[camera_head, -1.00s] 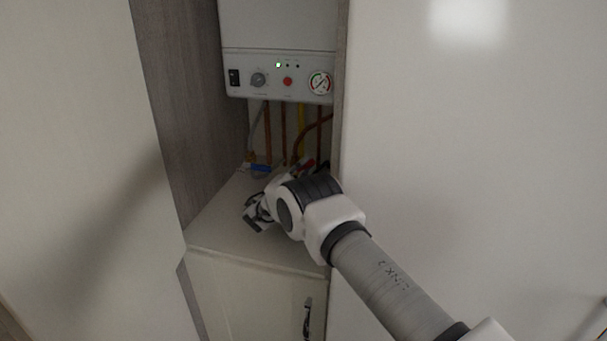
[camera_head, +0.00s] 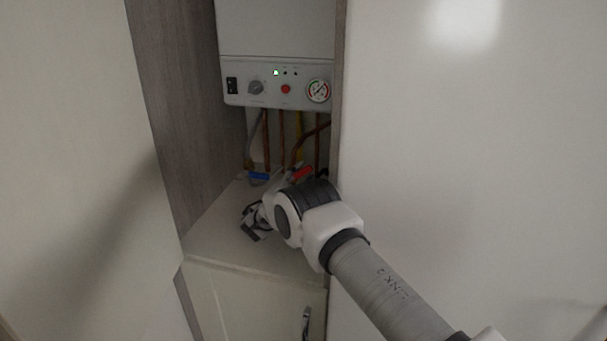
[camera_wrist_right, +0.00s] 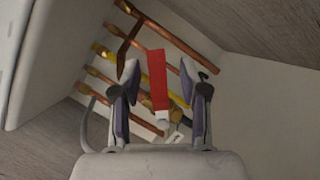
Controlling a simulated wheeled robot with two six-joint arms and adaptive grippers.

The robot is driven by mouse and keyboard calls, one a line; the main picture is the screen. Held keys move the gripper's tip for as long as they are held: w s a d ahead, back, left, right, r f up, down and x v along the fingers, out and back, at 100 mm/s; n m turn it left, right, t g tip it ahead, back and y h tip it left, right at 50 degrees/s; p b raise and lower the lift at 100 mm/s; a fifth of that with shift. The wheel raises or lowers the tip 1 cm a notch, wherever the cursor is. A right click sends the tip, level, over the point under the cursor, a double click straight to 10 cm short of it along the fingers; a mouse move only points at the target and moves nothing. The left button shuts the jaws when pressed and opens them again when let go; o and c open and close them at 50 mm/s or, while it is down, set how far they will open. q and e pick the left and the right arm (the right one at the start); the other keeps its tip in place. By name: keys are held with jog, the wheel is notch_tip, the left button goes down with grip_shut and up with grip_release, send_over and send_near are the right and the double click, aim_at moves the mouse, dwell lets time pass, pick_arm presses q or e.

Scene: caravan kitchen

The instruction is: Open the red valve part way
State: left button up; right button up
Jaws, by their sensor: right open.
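The red valve (camera_head: 301,174) has a flat red handle at the pipes under the boiler, just above my right wrist in the head view. In the right wrist view the red handle (camera_wrist_right: 157,82) stands between the two fingers of my right gripper (camera_wrist_right: 159,72). The fingers are apart, with a gap showing on both sides of the handle. Below the handle is its pale metal end, with a brass fitting beside it. In the head view my own wrist hides much of the gripper and the valve body. My left gripper is not in view.
A blue valve handle (camera_head: 258,176) sits left of the red one. Copper pipes (camera_head: 266,140) and a yellow pipe (camera_head: 299,125) run up to the boiler (camera_head: 275,82). A wood side wall (camera_head: 180,110) and a pale panel (camera_head: 450,170) bound the niche. The cabinet top (camera_head: 215,225) is bare at left.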

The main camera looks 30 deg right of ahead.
jog(key=v, duration=1.1)
jog(key=shift+a+f, duration=0.15)
